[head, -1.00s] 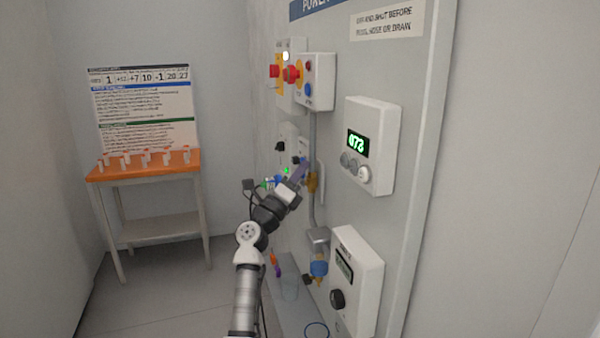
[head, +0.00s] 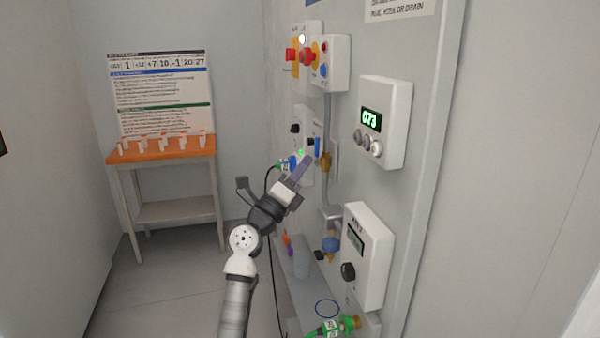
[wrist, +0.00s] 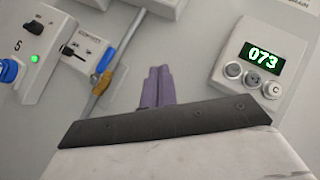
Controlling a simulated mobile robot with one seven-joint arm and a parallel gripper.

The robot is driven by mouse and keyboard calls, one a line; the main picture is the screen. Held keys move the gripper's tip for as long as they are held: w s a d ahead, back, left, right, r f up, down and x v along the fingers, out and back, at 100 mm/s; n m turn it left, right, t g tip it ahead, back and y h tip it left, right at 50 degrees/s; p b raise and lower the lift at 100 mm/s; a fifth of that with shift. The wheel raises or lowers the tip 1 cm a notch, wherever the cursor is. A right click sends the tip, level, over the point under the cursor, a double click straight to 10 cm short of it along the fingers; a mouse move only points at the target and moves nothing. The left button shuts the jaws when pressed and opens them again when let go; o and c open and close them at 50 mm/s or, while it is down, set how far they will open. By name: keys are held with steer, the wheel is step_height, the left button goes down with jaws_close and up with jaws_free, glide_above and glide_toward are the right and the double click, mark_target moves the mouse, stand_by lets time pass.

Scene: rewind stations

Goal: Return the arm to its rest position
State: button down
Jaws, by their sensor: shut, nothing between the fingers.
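My gripper (head: 302,164) is at the end of my raised arm, in front of the panel wall, near the small white boxes with the green light. In the wrist view its two purple fingers (wrist: 158,86) lie together, shut with nothing between them. They point toward the panel, between the switch boxes on the left and the display box on the right. I cannot tell the exact gap to the panel, but no contact shows.
The display box (head: 384,122) reads 073. A box with a black knob (head: 362,257) sits lower, and a box with red and blue buttons (head: 322,63) higher. A green hose fitting (head: 335,326) lies low. An orange table (head: 160,149) with several small items stands back left; floor there is clear.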

steer(key=shift+s+a+f, duration=0.15)
steer(key=shift+s+a, duration=0.1)
steer(key=shift+s, duration=0.15)
